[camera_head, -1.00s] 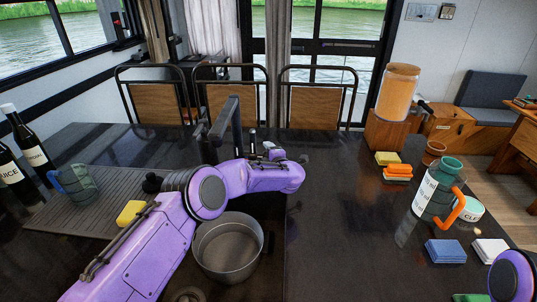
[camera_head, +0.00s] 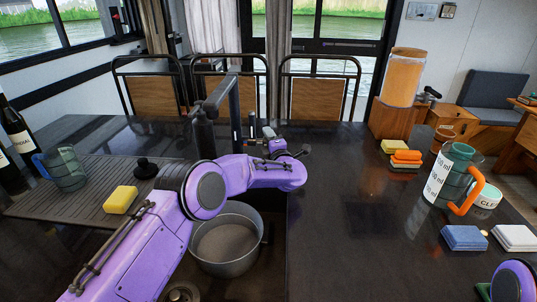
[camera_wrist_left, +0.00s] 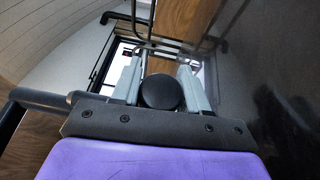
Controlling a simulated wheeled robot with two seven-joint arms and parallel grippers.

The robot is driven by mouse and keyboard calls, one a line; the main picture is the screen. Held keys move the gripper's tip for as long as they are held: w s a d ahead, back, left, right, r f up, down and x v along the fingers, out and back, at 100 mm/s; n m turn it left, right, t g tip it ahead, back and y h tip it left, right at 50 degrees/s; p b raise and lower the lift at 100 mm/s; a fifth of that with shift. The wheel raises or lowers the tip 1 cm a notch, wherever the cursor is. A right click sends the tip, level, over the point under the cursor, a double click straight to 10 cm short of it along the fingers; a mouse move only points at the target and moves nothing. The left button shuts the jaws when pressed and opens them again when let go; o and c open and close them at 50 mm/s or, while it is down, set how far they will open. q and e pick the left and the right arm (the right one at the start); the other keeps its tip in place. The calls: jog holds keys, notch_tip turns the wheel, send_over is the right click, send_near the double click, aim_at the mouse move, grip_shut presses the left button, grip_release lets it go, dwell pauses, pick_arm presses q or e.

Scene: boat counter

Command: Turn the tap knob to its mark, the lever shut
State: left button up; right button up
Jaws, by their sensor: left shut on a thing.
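The black tap (camera_head: 216,98) stands upright behind the sink, its spout reaching toward me; its grey bar also shows at the left of the left wrist view (camera_wrist_left: 42,98). My left gripper (camera_head: 262,136) is just right of the tap, partly hidden by my own purple wrist. In the left wrist view a round dark knob (camera_wrist_left: 162,92) sits between the two pale fingers, and the gripper is shut on it. The lever and the knob's mark cannot be made out. My right gripper is out of view.
A steel pot (camera_head: 228,242) stands in the sink under my left arm. A yellow sponge (camera_head: 120,200) and a glass jug (camera_head: 65,170) are on the left drainboard. A measuring jug (camera_head: 452,178) and stacked cloths (camera_head: 464,238) stand at right.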

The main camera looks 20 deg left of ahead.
pick_arm(q)
jog(key=shift+f, duration=0.25)
jog(key=shift+d+r, duration=0.1)
jog(key=shift+r, duration=0.1)
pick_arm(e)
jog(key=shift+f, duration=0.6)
pick_arm(q)
jog(key=shift+t, duration=0.3)
jog(key=o, duration=1)
jog(key=b+v, duration=0.2)
jog(key=v, duration=0.8)
jog(key=shift+s+d+b, duration=0.2)
jog(key=shift+b, duration=0.1)
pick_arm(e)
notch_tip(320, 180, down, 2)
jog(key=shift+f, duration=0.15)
